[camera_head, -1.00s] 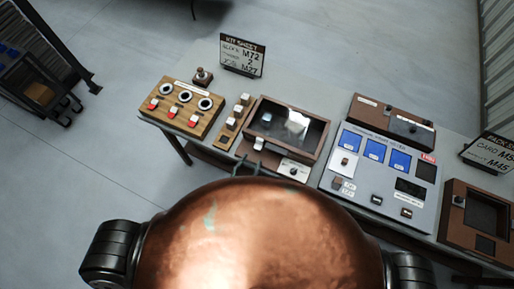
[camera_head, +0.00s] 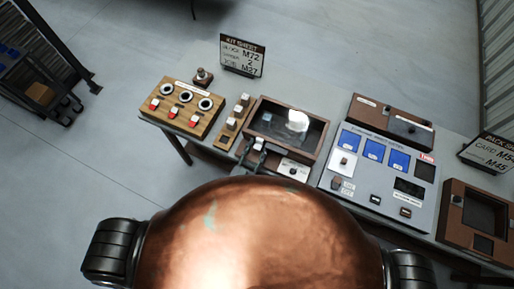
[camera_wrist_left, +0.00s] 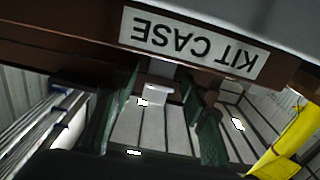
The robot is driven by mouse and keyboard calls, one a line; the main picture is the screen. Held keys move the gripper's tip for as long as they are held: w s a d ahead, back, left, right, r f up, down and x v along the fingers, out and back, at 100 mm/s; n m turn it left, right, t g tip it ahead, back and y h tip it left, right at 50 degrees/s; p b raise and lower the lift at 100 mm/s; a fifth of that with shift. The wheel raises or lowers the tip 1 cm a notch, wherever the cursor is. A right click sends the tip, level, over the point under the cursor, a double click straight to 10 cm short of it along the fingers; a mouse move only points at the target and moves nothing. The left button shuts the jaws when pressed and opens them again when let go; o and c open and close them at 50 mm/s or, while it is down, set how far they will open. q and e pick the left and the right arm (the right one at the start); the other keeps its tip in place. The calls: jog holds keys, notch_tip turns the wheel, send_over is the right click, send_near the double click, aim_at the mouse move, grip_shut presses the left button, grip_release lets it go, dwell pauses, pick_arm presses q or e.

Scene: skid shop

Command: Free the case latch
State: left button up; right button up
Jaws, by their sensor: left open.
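The kit case (camera_head: 318,143) is a brown box with a dark glass lid on the bench. Its label (camera_wrist_left: 195,44) reads KIT CASE upside down in the left wrist view. The latch, a small pale block (camera_wrist_left: 158,93), sticks out from the case front, between my left fingers in that view. My left gripper (camera_wrist_left: 165,115) is open, with a green-padded finger on each side of the latch; I cannot tell whether either touches it. In the head view, the left gripper (camera_head: 252,155) is small and dark at the case's front edge. My right gripper is not in view.
A wooden panel with red switches (camera_head: 181,109) and a narrow block strip (camera_head: 233,121) stand left of the case. A blue-screened tester panel (camera_head: 378,178) stands close on the right. A kit sheet sign (camera_head: 242,57) is behind. My copper-coloured body hides the near side.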

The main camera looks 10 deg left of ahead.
pick_arm(q)
jog(key=shift+c, duration=0.6)
grip_shut()
